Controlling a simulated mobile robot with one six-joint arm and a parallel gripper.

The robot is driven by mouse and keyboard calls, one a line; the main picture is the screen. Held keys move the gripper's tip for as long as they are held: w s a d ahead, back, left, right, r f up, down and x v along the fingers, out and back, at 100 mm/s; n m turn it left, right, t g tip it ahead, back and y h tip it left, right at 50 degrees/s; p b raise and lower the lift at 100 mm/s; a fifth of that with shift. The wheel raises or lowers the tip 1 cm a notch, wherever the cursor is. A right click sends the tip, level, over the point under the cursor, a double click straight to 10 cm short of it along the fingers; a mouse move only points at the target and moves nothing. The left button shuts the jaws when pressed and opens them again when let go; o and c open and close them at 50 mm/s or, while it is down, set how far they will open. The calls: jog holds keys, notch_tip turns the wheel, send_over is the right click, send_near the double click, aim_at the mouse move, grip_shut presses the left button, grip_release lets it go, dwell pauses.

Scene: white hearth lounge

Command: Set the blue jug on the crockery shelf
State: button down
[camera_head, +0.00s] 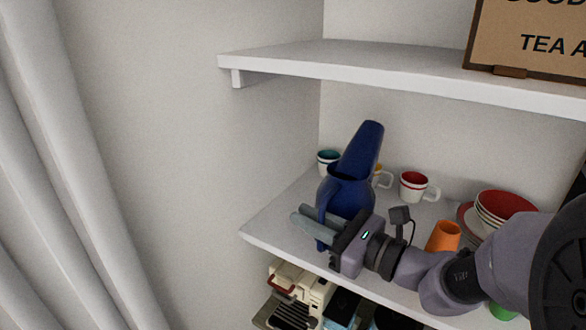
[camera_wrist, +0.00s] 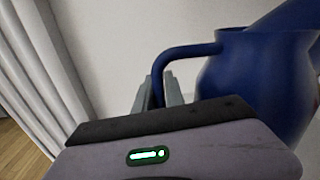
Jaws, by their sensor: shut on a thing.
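The blue jug (camera_head: 347,193) is upright at the front left of the crockery shelf (camera_head: 270,229), in the head view. A tall dark blue piece (camera_head: 363,145) rises tilted behind or out of its mouth; I cannot tell which. My gripper (camera_head: 309,225) is shut on the jug's handle. In the wrist view the fingers (camera_wrist: 157,92) close around the handle (camera_wrist: 183,54), and the jug body (camera_wrist: 262,80) is at right. Whether the jug's base touches the shelf is hidden behind my gripper.
A teal-lined cup (camera_head: 328,161), a red-lined mug (camera_head: 414,186), an orange cup (camera_head: 443,237) and stacked red bowls (camera_head: 503,207) share the shelf. An upper shelf (camera_head: 370,66) with a sign (camera_head: 535,40) is overhead. A toaster-like appliance (camera_head: 293,302) is below. A curtain (camera_head: 50,180) hangs left.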

jog(key=w+a+f, duration=0.1)
jog(key=w+f, duration=0.3)
jog(key=w, duration=0.3)
jog(key=shift+a+b, duration=0.25)
jog(key=shift+b, duration=0.05)
jog(key=shift+s+f, duration=0.1)
jog(key=shift+s, duration=0.05)
jog(key=shift+f, duration=0.15)
jog(key=c, duration=1.4)
grip_release()
